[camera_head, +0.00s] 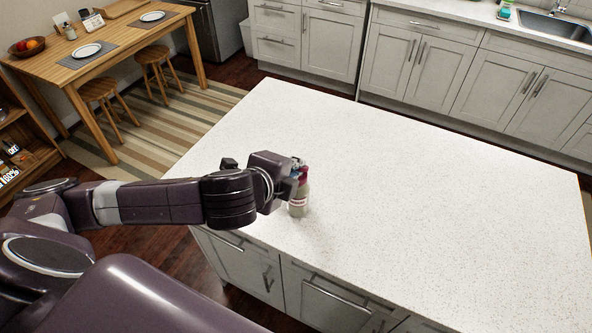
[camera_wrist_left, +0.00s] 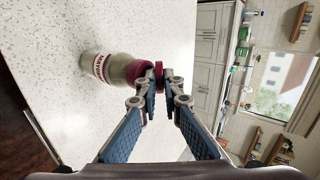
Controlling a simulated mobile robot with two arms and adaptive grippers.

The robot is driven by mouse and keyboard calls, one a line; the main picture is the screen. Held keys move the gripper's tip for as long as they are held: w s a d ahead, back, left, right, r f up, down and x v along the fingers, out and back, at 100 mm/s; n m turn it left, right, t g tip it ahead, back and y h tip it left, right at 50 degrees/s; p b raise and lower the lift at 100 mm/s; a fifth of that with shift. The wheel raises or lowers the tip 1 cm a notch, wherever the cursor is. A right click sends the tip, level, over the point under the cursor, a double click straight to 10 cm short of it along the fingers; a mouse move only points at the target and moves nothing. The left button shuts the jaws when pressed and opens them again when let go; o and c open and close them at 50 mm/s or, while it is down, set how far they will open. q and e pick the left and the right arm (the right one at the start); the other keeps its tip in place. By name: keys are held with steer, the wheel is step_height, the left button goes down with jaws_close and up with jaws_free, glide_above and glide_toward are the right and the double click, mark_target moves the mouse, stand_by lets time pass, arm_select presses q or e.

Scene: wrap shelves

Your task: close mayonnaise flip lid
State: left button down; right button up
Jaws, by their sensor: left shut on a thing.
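The mayonnaise bottle (camera_head: 298,207) stands upright on the white speckled countertop (camera_head: 420,200), near its front left edge. It has a pale body, a label and a dark red cap (camera_head: 303,174). In the left wrist view the bottle (camera_wrist_left: 100,67) appears on its side because the camera is turned, and a red part of the lid (camera_wrist_left: 159,72) shows at the fingertips. My left gripper (camera_head: 295,171) is at the cap, its blue-padded fingers (camera_wrist_left: 159,88) shut on the lid. The fingers partly hide the lid, so its exact angle is unclear. My right gripper is not in view.
The countertop is otherwise bare, with wide free room right of and behind the bottle. Grey cabinets (camera_head: 430,60) and a sink (camera_head: 556,27) lie beyond. A wooden table (camera_head: 120,48) with plates and stools stands at the back left.

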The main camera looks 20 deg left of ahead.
arm_select(q)
steer(key=shift+f, duration=0.15)
steer(key=c, duration=2.1)
jaws_free()
steer(key=shift+s, duration=0.1)
